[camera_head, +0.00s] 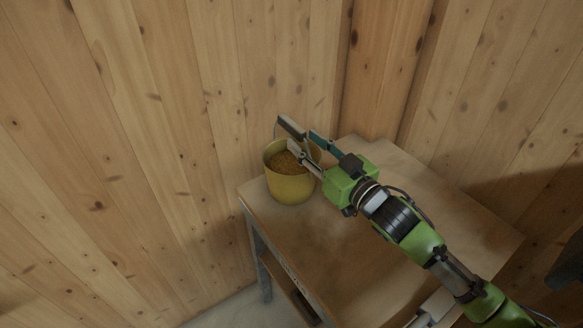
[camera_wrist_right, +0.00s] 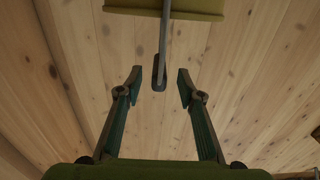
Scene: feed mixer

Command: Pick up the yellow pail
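The yellow pail (camera_head: 290,188) stands upright at the far left corner of a wooden table, filled with brown grain-like feed (camera_head: 287,163). Its rim and side show at the top of the right wrist view (camera_wrist_right: 165,10). My right gripper (camera_head: 288,137) is above the pail's rim, fingers apart. In the right wrist view, the pail's thin handle (camera_wrist_right: 165,40) with its dark grip (camera_wrist_right: 159,73) lies between the open fingertips (camera_wrist_right: 158,78), with a gap on both sides. The gripper hides part of the pail's right rim. My left gripper is not in view.
The wooden table (camera_head: 350,265) has a bare top around the pail, and my right arm reaches across it. Plank walls (camera_head: 165,120) rise close behind the table and to its left. A dark object (camera_head: 570,265) is cut off at the right edge.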

